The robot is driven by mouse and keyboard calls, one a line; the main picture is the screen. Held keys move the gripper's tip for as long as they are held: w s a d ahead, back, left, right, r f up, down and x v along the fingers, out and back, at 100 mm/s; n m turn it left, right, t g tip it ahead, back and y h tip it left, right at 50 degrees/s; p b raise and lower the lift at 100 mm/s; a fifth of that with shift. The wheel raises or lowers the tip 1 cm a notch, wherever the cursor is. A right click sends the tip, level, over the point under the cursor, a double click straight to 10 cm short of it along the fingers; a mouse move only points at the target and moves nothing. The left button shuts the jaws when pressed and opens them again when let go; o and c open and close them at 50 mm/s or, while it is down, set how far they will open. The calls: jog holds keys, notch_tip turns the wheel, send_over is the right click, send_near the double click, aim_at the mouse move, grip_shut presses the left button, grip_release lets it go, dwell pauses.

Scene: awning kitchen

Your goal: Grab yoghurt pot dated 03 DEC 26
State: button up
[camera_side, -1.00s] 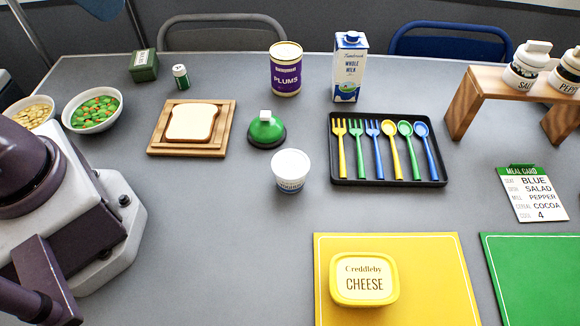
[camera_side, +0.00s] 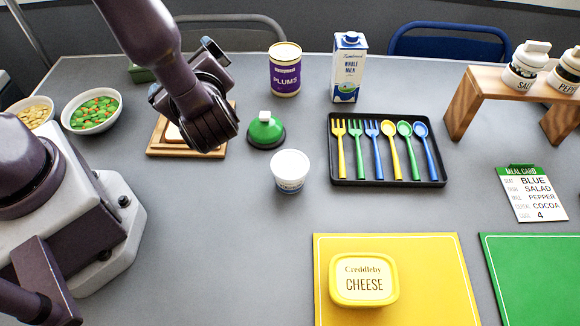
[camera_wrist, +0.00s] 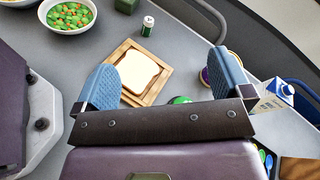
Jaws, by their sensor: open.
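A white pot with a white lid (camera_side: 290,171), the likely yoghurt pot, stands upright in the middle of the table in the side view. It has small blue print too blurred to read, and I see no legible date. I cannot make the pot out in the wrist view. My gripper (camera_wrist: 166,78) is open and empty, with its two blue finger pads wide apart, facing the bread board. In the side view my wrist hangs above the bread board, left of the pot and higher, touching nothing.
A green-topped dome (camera_side: 265,130) stands just behind the pot. A black cutlery tray (camera_side: 340,178) lies to its right. The plums tin (camera_side: 285,70) and milk carton (camera_side: 347,68) stand behind. A cheese tub (camera_side: 363,280) sits on a yellow mat (camera_side: 440,290) in front.

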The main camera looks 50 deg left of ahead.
jog(key=s+d+f+m+t+h, duration=0.1)
jog(key=d+f+m+t+h, duration=0.3)
jog(key=f+m, duration=0.2)
jog(key=s+d+f+m+t+h, duration=0.2)
jog(key=d+f+m+t+h, duration=0.2)
jog(key=d+f+m, duration=0.1)
jog(key=s+d+f+m+t+h, duration=0.1)
jog(key=d+f+m+t+h, duration=0.4)
jog(key=f+m, duration=0.2)
jog(key=shift+s+m, duration=0.15)
jog(key=shift+m, duration=0.35)
jog(key=shift+d+f, duration=0.1)
send_near(302, 156)
jog(key=shift+w+f, duration=0.55)
jog(key=shift+w, duration=0.3)
jog(key=shift+w+a+r, duration=0.1)
jog(key=shift+w+a, duration=0.05)
jog(key=shift+w, duration=0.75)
jog(key=shift+w+a, duration=0.15)
jog(key=shift+w, duration=0.75)
jog(key=shift+w+a+r, duration=0.1)
jog(key=shift+w+a, duration=0.05)
jog(key=shift+w, duration=0.75)
jog(key=c, duration=0.9)
